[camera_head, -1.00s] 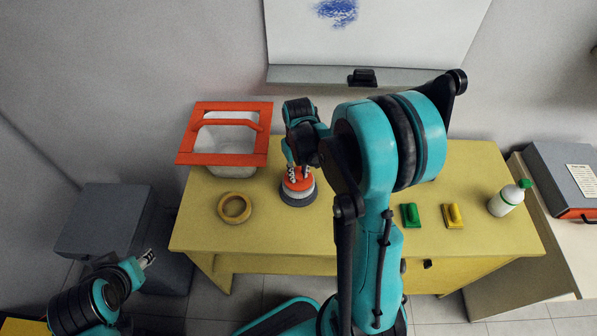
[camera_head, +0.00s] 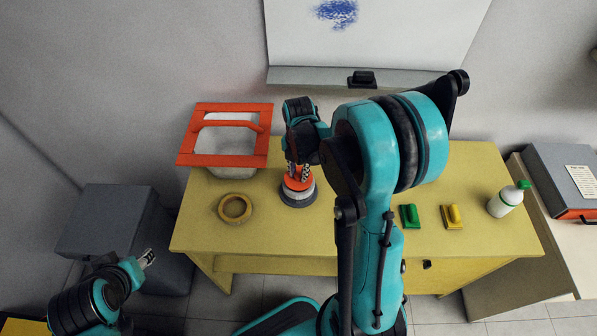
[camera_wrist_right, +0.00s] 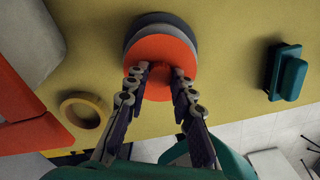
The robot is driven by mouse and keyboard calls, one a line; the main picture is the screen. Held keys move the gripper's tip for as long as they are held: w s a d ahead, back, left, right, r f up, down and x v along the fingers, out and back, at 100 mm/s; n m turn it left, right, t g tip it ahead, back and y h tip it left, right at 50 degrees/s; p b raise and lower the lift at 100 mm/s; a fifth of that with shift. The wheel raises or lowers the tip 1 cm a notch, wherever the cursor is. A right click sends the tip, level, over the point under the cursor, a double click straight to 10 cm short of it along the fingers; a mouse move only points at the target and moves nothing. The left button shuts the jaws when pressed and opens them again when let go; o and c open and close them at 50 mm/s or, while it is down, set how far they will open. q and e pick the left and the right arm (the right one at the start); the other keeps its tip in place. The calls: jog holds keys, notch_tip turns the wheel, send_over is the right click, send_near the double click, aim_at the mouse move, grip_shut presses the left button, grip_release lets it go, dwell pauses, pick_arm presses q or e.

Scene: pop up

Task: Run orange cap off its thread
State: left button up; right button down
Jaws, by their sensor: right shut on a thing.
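The orange cap (camera_head: 297,185) sits on top of a jar with a pale grey body and a dark grey base (camera_head: 298,202), upright on the yellow table. In the right wrist view the round orange cap (camera_wrist_right: 160,50) shows with a raised grip at its near side. My right gripper (camera_head: 298,177) points down over the cap. In the wrist view its fingers (camera_wrist_right: 160,72) are shut on the cap's grip, one on each side. Whether the cap has lifted from the jar I cannot tell. My left gripper (camera_head: 147,258) hangs empty, low at the left, away from the table; its opening is too small to judge.
Left of the jar are a yellow ring (camera_head: 223,215) and a white bin with an orange frame (camera_head: 186,150). Green (camera_head: 410,216) and yellow (camera_head: 453,216) blocks and a white bottle (camera_head: 505,201) stand at the right. The table front is clear.

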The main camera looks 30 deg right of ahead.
jog(key=shift+r+p, duration=1.45)
jog(key=shift+r, duration=0.8)
notch_tip(320, 180, up, 5)
jog(key=p, duration=0.3)
jog(key=shift+p, duration=0.35)
